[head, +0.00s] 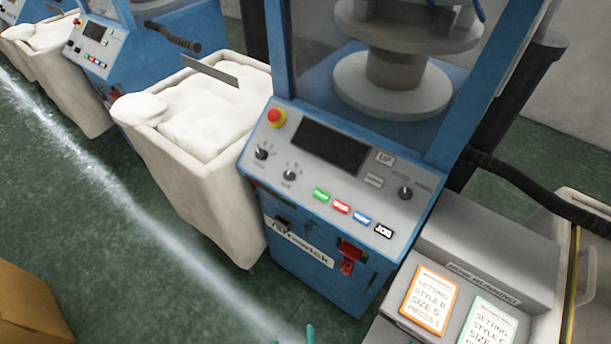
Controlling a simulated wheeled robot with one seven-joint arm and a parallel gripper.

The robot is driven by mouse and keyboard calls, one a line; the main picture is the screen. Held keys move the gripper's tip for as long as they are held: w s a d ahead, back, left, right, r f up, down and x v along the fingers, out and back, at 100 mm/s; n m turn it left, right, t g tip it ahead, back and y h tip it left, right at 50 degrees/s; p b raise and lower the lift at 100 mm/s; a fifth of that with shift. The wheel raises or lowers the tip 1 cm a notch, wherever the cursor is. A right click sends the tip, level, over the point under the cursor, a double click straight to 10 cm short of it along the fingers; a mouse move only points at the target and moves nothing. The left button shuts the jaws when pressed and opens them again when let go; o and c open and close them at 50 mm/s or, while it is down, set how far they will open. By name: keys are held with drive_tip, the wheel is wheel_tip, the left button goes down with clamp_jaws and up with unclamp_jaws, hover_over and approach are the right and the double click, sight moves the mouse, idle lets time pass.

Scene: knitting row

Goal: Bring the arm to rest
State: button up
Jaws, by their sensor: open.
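Only the tips of my gripper (293,339) show, as two small teal fingertips at the bottom edge of the head view. They stand apart with nothing seen between them, so it is open. The rest of my gripper and my arm are out of the frame. The tips appear in front of the lower part of a blue knitting machine (318,262), over the green floor in the picture. I cannot tell how far they are from the machine.
The machine has a grey control panel (340,185) with a red stop button (277,117). A white cloth-filled bin (190,185) stands to its left. Setting cards, orange-edged (431,300) and green-edged (489,325), lie at lower right. A cardboard box (30,305) is at lower left. Floor (180,285) between is clear.

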drive_tip(key=s+d+r+m+t, duration=0.1)
drive_tip(key=s+r+m+t, duration=0.1)
drive_tip(key=r, duration=0.7)
drive_tip(key=s+d+r+m+t, duration=0.1)
drive_tip(key=s+r+m, duration=0.3)
drive_tip(key=r, duration=0.5)
drive_tip(key=shift+s+d+r+m+t, duration=0.3)
drive_tip(key=shift+s+d+r+t, duration=0.1)
drive_tip(key=shift+d, duration=0.35)
